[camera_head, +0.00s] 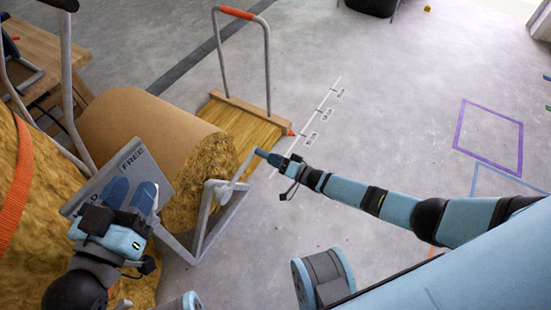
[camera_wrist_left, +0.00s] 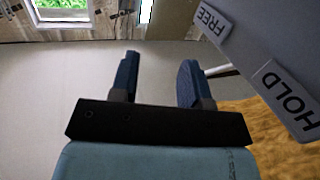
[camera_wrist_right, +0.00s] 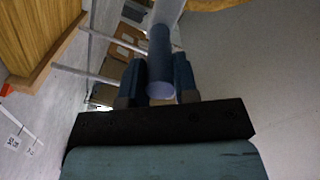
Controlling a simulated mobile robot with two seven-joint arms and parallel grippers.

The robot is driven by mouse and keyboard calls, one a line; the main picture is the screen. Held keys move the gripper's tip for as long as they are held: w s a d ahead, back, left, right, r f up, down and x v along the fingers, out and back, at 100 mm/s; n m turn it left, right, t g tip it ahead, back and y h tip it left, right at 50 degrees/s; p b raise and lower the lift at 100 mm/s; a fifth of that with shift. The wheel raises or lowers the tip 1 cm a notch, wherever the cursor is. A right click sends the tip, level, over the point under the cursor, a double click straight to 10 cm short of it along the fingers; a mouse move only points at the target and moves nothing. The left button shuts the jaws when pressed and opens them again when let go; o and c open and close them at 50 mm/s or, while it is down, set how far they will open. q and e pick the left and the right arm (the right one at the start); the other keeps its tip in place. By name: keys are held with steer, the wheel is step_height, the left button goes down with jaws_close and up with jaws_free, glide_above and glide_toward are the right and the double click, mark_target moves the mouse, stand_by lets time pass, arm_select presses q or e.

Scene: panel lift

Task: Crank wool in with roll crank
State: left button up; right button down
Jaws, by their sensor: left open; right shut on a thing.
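The wool roll (camera_head: 150,125), wrapped in brown paper with its yellow wool end showing, lies left of centre in the head view. The grey roll crank (camera_head: 217,190) is at its near end. My right gripper (camera_head: 265,156) is shut on the crank's handle; in the right wrist view the round grey handle (camera_wrist_right: 160,65) sits between the fingers. My left gripper (camera_head: 130,190) is open in front of a grey panel (camera_head: 138,140) marked FREE and HOLD. In the left wrist view the FREE label (camera_wrist_left: 212,22) and HOLD label (camera_wrist_left: 288,98) are beside its empty fingers.
A flat wool strip (camera_head: 232,122) ends at a wooden bar (camera_head: 250,108) under a metal hoop with an orange grip (camera_head: 240,13). A white scale (camera_head: 312,120) is marked on the floor beside it. A large wool mass (camera_head: 40,220) fills the left. Floor at right is mostly clear.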

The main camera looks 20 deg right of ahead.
steer(key=shift+s+f, duration=0.1)
steer(key=c, duration=0.9)
jaws_free()
steer(key=shift+s+d, duration=0.15)
steer(key=shift+s, duration=0.1)
arm_select(q)
steer(key=shift+s+d+r+n+p, duration=0.2)
steer(key=shift+s+r+n+p, duration=0.25)
steer(key=shift+p, duration=0.65)
steer(key=shift+s+d+r+n+p, duration=0.2)
steer(key=shift+r+n+p, duration=0.4)
steer(key=shift+p, duration=0.45)
arm_select(e)
steer(key=shift+v, duration=6.6)
